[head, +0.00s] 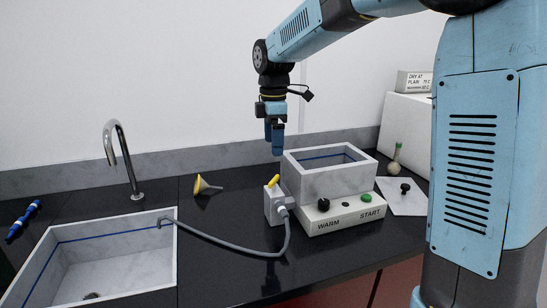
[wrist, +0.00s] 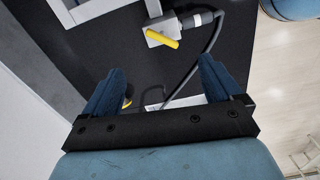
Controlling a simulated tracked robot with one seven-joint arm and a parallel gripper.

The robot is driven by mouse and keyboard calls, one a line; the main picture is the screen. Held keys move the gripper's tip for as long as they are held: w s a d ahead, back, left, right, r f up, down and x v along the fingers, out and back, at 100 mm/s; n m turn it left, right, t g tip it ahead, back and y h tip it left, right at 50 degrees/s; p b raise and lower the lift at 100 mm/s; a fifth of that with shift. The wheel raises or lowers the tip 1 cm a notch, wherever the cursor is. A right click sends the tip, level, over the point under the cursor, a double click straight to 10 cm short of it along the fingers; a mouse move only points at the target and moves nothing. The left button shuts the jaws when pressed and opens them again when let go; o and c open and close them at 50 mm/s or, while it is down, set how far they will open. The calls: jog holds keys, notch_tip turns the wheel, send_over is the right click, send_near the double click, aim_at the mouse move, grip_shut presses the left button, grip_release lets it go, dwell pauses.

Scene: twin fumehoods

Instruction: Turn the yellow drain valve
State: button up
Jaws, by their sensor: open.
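The yellow drain valve (head: 273,181) is a short yellow lever on top of a grey block (head: 271,206) at the left side of the heated bath (head: 327,178). In the wrist view the yellow lever (wrist: 162,39) lies slanted across the block, top centre. My gripper (head: 274,145) hangs pointing down above the valve in the head view, apart from it. In the wrist view my gripper (wrist: 160,85) is open and empty, with the valve beyond the fingertips.
A grey hose (head: 245,250) runs from the valve block to the sink (head: 110,262). The bath's base carries knobs, a green button (head: 366,198) and the labels WARM and START. A faucet (head: 123,155) stands behind the sink.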

notch_tip(320, 180, up, 3)
jog(key=shift+r, duration=0.1)
dwell(0.4)
